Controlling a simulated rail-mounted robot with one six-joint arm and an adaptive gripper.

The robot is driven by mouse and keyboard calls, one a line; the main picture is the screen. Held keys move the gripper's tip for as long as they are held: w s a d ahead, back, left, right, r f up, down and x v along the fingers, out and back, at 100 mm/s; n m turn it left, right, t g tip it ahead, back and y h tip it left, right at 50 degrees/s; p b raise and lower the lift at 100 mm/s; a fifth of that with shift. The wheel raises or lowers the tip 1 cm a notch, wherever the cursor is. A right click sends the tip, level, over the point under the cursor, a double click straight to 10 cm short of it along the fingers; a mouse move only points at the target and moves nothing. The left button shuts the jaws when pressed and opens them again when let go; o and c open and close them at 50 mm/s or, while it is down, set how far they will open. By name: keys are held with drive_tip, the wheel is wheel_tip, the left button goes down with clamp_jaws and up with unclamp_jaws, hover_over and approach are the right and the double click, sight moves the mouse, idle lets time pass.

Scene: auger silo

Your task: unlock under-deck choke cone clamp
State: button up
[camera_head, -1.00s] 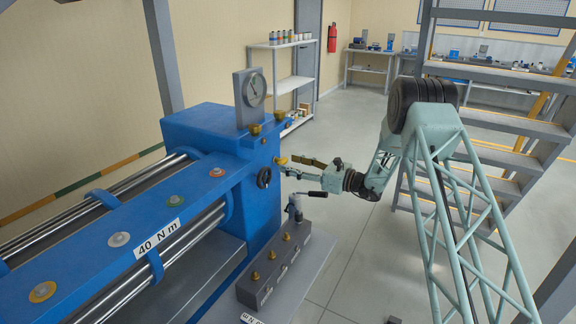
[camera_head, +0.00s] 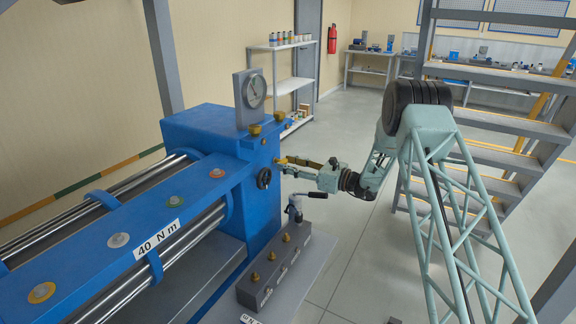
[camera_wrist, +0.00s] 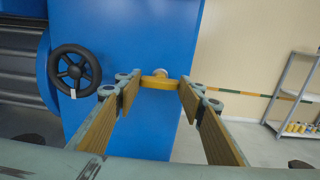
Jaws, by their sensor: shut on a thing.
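My gripper (camera_wrist: 157,88) reaches the end face from the right in the head view (camera_head: 285,165). Its two wood-coloured finger pads stand on either side of the knob, shut on its edges. The knob's shaft behind the disc is mostly hidden.
A black handwheel (camera_wrist: 75,70) sits left of the knob on the same face. Below my gripper, a small lever clamp (camera_head: 295,207) stands on a grey block (camera_head: 272,270) with brass fittings. A dial gauge (camera_head: 252,88) stands on top.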

drive_tip(key=shift+n+b, duration=0.5)
drive_tip(key=shift+b, duration=0.1)
drive_tip(key=n+b, duration=0.6)
drive_tip(key=n, duration=1)
drive_tip(key=shift+n, duration=0.4)
idle(0.4)
drive_tip(key=o, duration=0.8)
drive_tip(key=shift+o, duration=0.2)
drive_tip(key=shift+s+d, duration=0.1)
drive_tip(key=shift+d, duration=0.05)
